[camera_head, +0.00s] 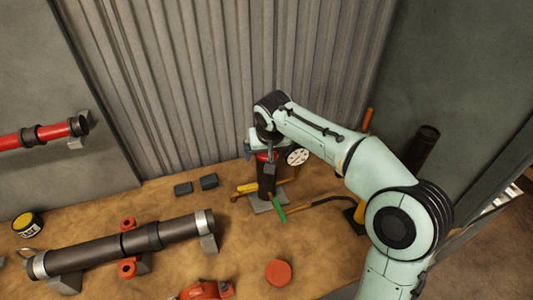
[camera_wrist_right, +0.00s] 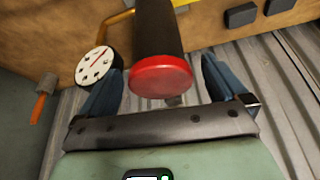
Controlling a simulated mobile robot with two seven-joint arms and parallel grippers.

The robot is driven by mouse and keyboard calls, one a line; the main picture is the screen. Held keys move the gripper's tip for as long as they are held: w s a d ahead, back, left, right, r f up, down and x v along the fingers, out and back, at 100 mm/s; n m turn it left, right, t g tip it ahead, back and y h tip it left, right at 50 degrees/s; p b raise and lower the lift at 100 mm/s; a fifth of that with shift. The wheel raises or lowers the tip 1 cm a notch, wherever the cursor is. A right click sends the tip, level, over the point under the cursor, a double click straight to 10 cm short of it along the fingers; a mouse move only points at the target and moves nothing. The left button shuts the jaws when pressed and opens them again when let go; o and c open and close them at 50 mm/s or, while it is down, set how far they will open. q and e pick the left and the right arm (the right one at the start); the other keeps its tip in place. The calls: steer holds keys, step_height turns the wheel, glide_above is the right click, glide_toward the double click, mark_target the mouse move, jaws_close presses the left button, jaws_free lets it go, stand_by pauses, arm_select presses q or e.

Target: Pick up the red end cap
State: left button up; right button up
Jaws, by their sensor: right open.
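A red end cap (camera_wrist_right: 162,77) tops a black upright cylinder (camera_wrist_right: 156,28) in the right wrist view. In the head view the cap (camera_head: 266,156) is partly hidden by my gripper, and the black cylinder (camera_head: 266,183) stands on a small grey base. My right gripper (camera_wrist_right: 163,66) is open, with one blue finger on each side of the cap and a visible gap at both. In the head view my right gripper (camera_head: 267,158) is at the cylinder's top. My left gripper is not in view.
A white dial gauge (camera_head: 298,156) is close beside the cylinder. A green-tipped tool (camera_head: 280,212) lies by its base. A black pipe (camera_head: 120,246) lies at left on supports. A round red disc (camera_head: 278,272) lies at the front. Corrugated metal (camera_head: 220,80) stands behind.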

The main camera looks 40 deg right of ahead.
steer(key=c, duration=1.3)
steer(key=shift+o, duration=0.2)
steer(key=shift+r, duration=0.15)
